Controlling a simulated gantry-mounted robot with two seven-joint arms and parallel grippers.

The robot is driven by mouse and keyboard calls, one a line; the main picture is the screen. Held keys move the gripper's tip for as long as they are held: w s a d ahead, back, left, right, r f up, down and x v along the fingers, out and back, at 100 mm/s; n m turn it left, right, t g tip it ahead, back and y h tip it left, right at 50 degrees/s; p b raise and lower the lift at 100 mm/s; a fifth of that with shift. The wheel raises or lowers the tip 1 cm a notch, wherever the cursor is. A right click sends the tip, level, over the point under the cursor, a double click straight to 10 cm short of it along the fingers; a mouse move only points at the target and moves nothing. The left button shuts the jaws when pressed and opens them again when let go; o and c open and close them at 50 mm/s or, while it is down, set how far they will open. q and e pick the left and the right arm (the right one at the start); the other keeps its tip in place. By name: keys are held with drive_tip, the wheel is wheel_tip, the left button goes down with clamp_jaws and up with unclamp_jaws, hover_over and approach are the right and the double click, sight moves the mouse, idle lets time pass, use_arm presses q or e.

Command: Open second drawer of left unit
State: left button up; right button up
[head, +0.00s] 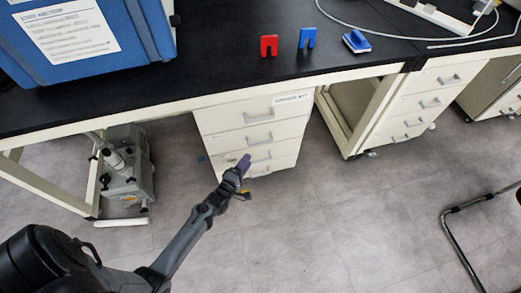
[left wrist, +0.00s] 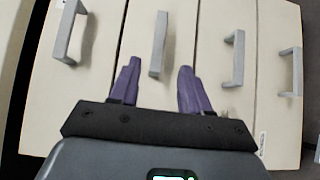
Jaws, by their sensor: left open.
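The left unit (head: 215,121) is a cream cabinet with a stack of drawers under the black bench. Its top drawer bears a label. The second drawer's handle (head: 260,141), a grey bar, also shows in the left wrist view (left wrist: 236,58), right of my fingers. All drawers look shut. My left gripper (head: 243,166) has purple fingers and is in front of the lower drawers. In the left wrist view, my left gripper (left wrist: 160,67) is open and empty, its fingers on either side of the third drawer's handle (left wrist: 159,45). Contact is not visible. My right gripper is not seen.
A right drawer unit (head: 398,120) stands farther right. The black bench top (head: 215,80) overhangs the drawers and holds a blue machine (head: 85,40), red (head: 269,46) and blue (head: 308,38) pieces. A pump (head: 125,165) sits under the bench at left. The floor (head: 310,220) in front is clear.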

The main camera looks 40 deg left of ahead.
sight(260, 143)
use_arm(q)
drive_tip(key=w+b, duration=0.1)
drive_tip(key=w, duration=0.3)
drive_tip(key=w+a+b, duration=0.1)
drive_tip(key=w+b, duration=0.1)
drive_tip(key=w, duration=0.1)
drive_tip(key=w+b, duration=0.2)
drive_tip(key=w, duration=0.2)
drive_tip(key=shift+w+a, duration=0.35)
drive_tip(key=shift+a, duration=0.05)
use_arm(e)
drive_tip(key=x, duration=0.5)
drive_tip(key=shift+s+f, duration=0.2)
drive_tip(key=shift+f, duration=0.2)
use_arm(q)
clamp_jaws()
